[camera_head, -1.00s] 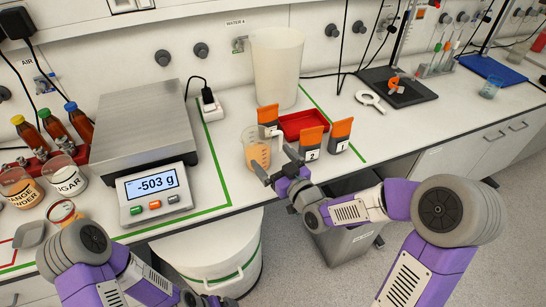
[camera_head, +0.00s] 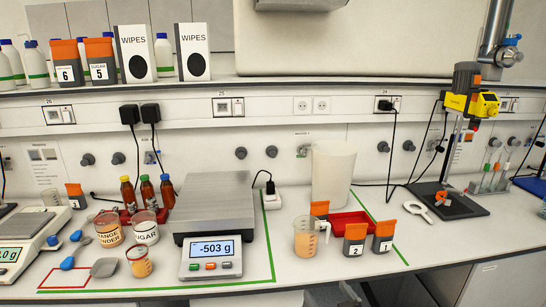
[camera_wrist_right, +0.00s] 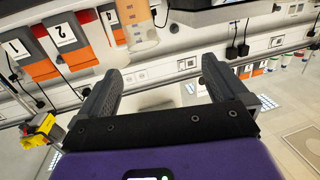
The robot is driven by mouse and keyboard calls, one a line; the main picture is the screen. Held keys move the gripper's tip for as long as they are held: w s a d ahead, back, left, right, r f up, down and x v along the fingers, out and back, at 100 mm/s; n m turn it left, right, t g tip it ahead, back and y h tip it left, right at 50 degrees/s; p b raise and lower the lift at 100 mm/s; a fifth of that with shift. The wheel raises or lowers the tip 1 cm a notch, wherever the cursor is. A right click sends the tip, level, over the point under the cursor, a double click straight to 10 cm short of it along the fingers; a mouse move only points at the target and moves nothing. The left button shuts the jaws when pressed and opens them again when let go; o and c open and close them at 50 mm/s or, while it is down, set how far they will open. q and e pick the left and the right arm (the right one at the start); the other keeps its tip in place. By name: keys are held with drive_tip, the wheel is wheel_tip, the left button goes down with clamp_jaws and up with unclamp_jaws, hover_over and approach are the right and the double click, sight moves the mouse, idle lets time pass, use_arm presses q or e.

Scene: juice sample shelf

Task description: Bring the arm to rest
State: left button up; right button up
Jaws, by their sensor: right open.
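My right gripper (camera_wrist_right: 160,92) is open in the right wrist view, its two dark fingers apart with nothing between them. In the head view only dark tips (camera_head: 352,294), seemingly of this gripper, show at the bottom edge, below the bench front. The orange-filled beaker (camera_head: 305,238) stands upright on the bench. Pouch 2 (camera_head: 355,241) and pouch 1 (camera_head: 383,238) stand to its right. In the wrist view, the beaker (camera_wrist_right: 138,28) and both pouches appear upside down beyond the fingers. My left gripper is not in view.
The scale (camera_head: 212,230) reads -503 g and its plate is empty. A red tray (camera_head: 350,222) and a white bin-like container (camera_head: 332,170) stand behind the beaker. Jars and bottles stand left of the scale. A stand base (camera_head: 470,205) is at right. The front bench strip is mostly clear.

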drive_tip(key=s+a+f+m+g, duration=0.1)
drive_tip(key=s+f+g, duration=0.15)
drive_tip(key=f, duration=0.45)
drive_tip(key=s+a+f+m+g+h, duration=0.1)
drive_tip(key=f+g, duration=0.2)
drive_tip(key=f, duration=0.5)
drive_tip(key=s+a+f+m+g, duration=0.1)
drive_tip(key=s+f+m+g, duration=0.1)
drive_tip(key=f, duration=0.5)
drive_tip(key=s+f+m+g, duration=0.1)
drive_tip(key=s+f+g, duration=0.3)
drive_tip(key=s, duration=0.5)
drive_tip(key=s+a+f+m+g, duration=0.1)
drive_tip(key=s+f+g, duration=0.3)
drive_tip(key=s+f, duration=0.5)
drive_tip(key=shift+a, duration=0.3)
drive_tip(key=shift+f, duration=0.1)
